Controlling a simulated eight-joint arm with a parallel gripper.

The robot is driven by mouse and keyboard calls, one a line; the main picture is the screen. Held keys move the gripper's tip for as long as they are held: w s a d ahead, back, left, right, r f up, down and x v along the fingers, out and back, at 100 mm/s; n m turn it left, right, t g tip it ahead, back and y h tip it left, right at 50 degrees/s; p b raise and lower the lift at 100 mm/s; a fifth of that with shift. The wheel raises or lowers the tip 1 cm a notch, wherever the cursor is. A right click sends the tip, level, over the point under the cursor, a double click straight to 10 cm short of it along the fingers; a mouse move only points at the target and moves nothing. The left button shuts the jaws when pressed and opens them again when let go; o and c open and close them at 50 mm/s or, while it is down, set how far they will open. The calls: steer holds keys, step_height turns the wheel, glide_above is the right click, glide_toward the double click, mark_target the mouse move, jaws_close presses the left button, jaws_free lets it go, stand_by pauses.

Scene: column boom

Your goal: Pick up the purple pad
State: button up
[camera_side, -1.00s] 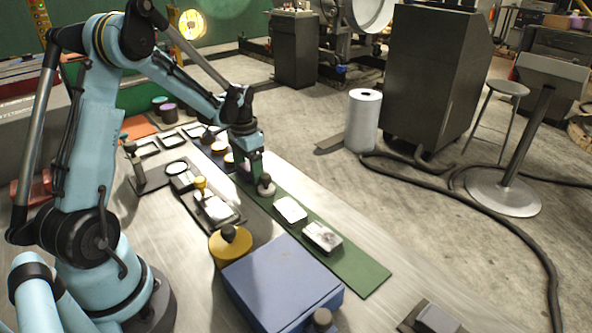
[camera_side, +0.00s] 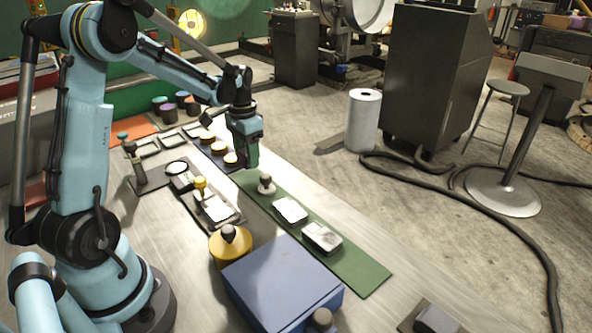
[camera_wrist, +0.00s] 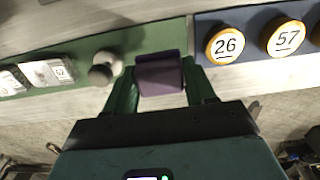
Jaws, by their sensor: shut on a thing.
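The purple pad (camera_wrist: 160,74) is a small block between my two green fingers in the wrist view. My gripper (camera_wrist: 160,88) is shut on it, with a finger against each side. In the side view my gripper (camera_side: 249,158) hangs over the far end of the green mat (camera_side: 350,272), beyond the grey-knobbed stamp. I cannot make out the pad in the side view, where the gripper hides it.
The grey-knobbed stamp (camera_side: 266,184) stands close by on the green mat, with two pale tins (camera_side: 290,210) nearer the camera. Round numbered discs (camera_wrist: 226,45) lie on a dark blue mat beside it. A blue box (camera_side: 283,285) and a yellow pot (camera_side: 230,245) stand in front.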

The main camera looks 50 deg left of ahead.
steer(key=d+r, duration=0.6)
steer(key=d, duration=0.5)
steer(key=shift+s+d+r, duration=0.2)
steer(key=shift+d+r, duration=0.1)
steer(key=shift+r, duration=0.05)
